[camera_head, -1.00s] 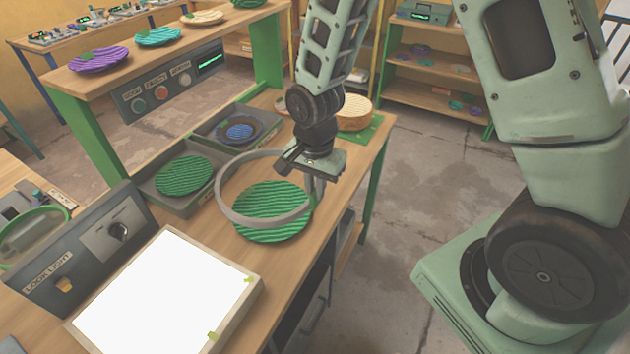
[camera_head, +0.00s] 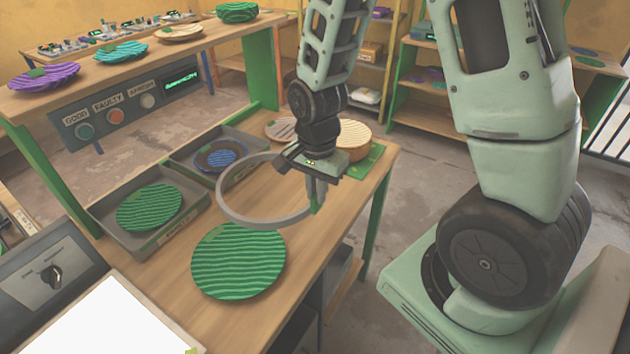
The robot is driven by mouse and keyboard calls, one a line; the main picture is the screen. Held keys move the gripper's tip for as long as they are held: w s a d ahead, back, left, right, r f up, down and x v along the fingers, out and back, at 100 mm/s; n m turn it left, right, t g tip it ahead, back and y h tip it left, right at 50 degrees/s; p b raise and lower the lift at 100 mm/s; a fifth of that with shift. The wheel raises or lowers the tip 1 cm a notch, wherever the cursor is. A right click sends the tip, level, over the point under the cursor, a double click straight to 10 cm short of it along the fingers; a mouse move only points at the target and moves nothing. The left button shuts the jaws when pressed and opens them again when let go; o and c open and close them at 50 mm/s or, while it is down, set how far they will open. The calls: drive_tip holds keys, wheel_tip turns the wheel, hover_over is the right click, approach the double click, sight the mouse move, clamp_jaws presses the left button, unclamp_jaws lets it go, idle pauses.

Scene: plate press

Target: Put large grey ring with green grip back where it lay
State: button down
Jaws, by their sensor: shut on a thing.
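The large grey ring (camera_head: 268,219) hangs from my gripper (camera_head: 316,190) above the wooden workbench (camera_head: 313,258). My gripper is shut on the ring's right side, where a bit of the green grip shows between the fingers. The ring looks raised and slightly tilted. In the picture it lies just behind a green ridged plate (camera_head: 238,262) on the bench and in front of the trays. How high it is above the bench I cannot tell exactly.
A grey tray (camera_head: 100,215) holds a green plate (camera_head: 150,207); another tray (camera_head: 182,163) behind holds a blue-centred plate (camera_head: 220,156). Pale round plates (camera_head: 352,140) stand at the back right near a green mat (camera_head: 378,160).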

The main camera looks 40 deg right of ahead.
drive_tip(key=w+d+f+p, duration=0.1)
drive_tip(key=d, duration=0.2)
drive_tip(key=w+d+f, duration=0.1)
drive_tip(key=d+f, duration=0.1)
drive_tip(key=d, duration=0.1)
drive_tip(key=w+d+f+p, duration=0.1)
drive_tip(key=d+f, duration=0.1)
drive_tip(key=d, duration=0.2)
drive_tip(key=shift+w+f+p, duration=0.15)
drive_tip(key=shift+w+p, duration=0.1)
drive_tip(key=shift+p, duration=0.05)
drive_tip(key=shift+w+d+f+p, duration=0.3)
drive_tip(key=shift+d+f+p, duration=0.1)
drive_tip(key=shift+d+f, duration=0.4)
drive_tip(key=shift+w+d+f, duration=0.15)
drive_tip(key=shift+d+f, duration=0.15)
drive_tip(key=shift+d, duration=0.1)
drive_tip(key=shift+f, duration=0.2)
drive_tip(key=c, duration=1.5)
unclamp_jaws()
drive_tip(key=shift+o, duration=0.2)
drive_tip(key=shift+r, duration=0.1)
